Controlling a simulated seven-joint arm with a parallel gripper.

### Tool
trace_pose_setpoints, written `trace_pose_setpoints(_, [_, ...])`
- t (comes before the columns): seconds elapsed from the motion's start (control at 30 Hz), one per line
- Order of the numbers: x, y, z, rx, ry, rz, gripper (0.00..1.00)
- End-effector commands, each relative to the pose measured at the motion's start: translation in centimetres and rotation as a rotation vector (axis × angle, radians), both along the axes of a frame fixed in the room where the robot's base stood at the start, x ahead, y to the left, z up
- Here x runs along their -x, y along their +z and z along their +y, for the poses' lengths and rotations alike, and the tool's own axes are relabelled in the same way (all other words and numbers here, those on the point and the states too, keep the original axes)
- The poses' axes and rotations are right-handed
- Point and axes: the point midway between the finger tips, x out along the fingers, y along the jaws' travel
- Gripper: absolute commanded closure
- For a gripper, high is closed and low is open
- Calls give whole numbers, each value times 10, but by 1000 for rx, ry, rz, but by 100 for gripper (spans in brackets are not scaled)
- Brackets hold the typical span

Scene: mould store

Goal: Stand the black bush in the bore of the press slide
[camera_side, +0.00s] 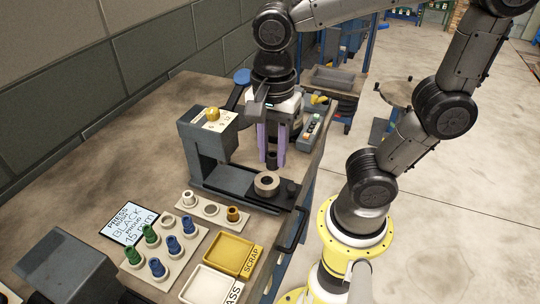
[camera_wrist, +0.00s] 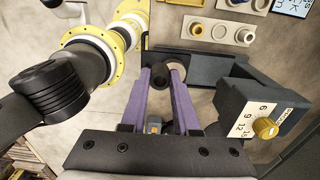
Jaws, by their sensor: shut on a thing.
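My gripper (camera_side: 271,158), with two purple fingers, points down and is shut on the black bush (camera_side: 272,163). The bush also shows between the fingertips in the wrist view (camera_wrist: 159,79). It is held upright in the side view, behind and slightly right of the pale round bore piece (camera_side: 266,184) on the press slide (camera_side: 240,194). In the wrist view the bore piece (camera_wrist: 177,70) is partly hidden by the right finger and sits right beside the bush. The bush looks outside the bore; its height above the slide is hard to tell.
The grey press (camera_side: 204,140) with a yellow dial knob (camera_side: 212,114) stands close left of my gripper. In front are a bush strip (camera_side: 193,210), a rack of green and blue bushes (camera_side: 140,272), a scrap tray (camera_side: 232,252) and a sign (camera_side: 129,223).

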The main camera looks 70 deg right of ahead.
Motion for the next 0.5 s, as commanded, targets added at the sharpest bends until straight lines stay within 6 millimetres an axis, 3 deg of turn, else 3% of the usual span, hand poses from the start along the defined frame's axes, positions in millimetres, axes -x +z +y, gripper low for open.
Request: trace_pose_setpoints(0.5, [0,10,0,0,0,-1,100])
